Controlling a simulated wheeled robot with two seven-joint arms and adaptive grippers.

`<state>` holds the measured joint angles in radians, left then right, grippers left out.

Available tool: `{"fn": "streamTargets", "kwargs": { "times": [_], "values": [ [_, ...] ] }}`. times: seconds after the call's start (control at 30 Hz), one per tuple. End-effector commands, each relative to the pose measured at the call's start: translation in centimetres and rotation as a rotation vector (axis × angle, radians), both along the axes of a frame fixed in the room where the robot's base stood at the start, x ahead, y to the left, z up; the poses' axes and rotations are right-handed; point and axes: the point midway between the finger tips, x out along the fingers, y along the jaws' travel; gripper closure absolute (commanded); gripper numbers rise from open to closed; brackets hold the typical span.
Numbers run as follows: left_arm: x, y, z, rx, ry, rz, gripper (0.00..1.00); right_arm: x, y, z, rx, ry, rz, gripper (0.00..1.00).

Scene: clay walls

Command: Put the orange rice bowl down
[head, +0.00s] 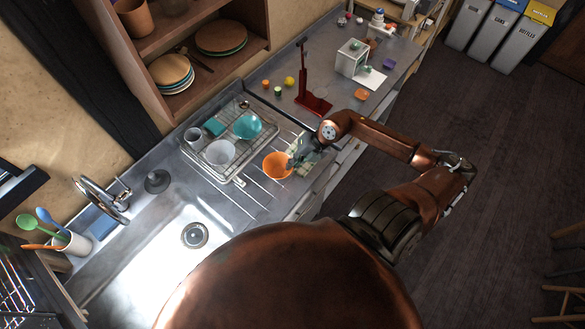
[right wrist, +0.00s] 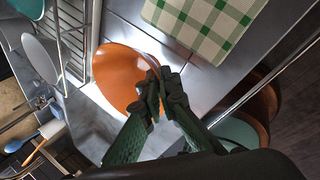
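The orange rice bowl (head: 276,166) is over the ribbed metal counter, just right of the dish rack. My right gripper (head: 296,159) is at the bowl's right edge. In the right wrist view, the fingers (right wrist: 165,88) are closed on the rim of the orange bowl (right wrist: 119,75), which looks tilted there. I cannot tell whether the bowl's base touches the counter. My left gripper is not in view.
The wire dish rack (head: 232,180) holds a white bowl, a teal bowl and a cup. A green checkered cloth (right wrist: 205,22) lies beside the bowl. The sink (head: 150,255) is at left. A red stand (head: 312,101) and small items occupy the far counter.

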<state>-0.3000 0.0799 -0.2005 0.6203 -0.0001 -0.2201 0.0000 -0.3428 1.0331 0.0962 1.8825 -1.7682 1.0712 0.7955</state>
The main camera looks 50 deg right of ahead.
Motion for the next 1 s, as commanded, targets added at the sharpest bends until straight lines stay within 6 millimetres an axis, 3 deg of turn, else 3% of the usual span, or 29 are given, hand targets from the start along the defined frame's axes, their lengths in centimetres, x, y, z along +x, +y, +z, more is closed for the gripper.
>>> {"fn": "streamTargets", "kwargs": {
  "times": [0.2,0.5,0.8,1.0],
  "values": [
    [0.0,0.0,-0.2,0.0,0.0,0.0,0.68,0.0,0.1,-2.9,0.003,0.0,-0.001,1.0],
    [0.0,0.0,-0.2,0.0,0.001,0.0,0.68,-0.1,0.1,-3.1,0.0,0.0,0.0,1.0],
    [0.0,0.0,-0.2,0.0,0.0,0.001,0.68,-0.1,0.1,-3.1,0.0,0.001,0.0,0.79],
    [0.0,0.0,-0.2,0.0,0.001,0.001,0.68,-0.1,0.1,-3.1,0.001,0.001,0.0,0.78]
  ]
}}
